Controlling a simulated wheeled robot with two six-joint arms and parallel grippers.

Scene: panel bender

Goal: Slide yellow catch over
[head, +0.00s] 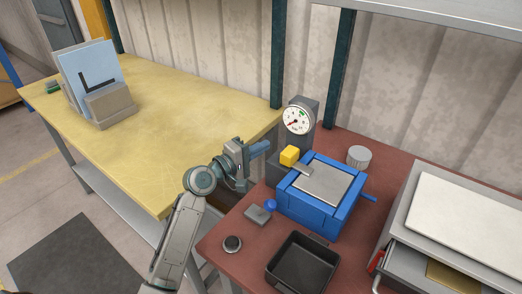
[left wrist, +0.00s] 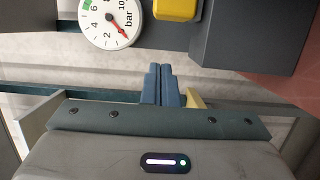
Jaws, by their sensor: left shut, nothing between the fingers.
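The yellow catch (head: 289,155) is a small block at the back left corner of the blue panel bender (head: 318,211), beside a grey tab over its grey plate (head: 321,184). In the left wrist view the catch (left wrist: 177,8) is at the top edge, partly cut off, against a dark grey block. My left gripper (head: 266,146) is just left of the catch, with a small gap in the picture. Its blue fingers are together and empty, and they show in the left wrist view (left wrist: 161,70) below the catch. My right gripper is in neither view.
A pressure gauge (head: 297,120) on a dark post stands behind the catch. A black tray (head: 301,265), a blue-knobbed lever (head: 270,205) and a grey cylinder (head: 359,156) are around the bender. A machine with an open drawer stands at right. The yellow table (head: 180,110) is mostly clear.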

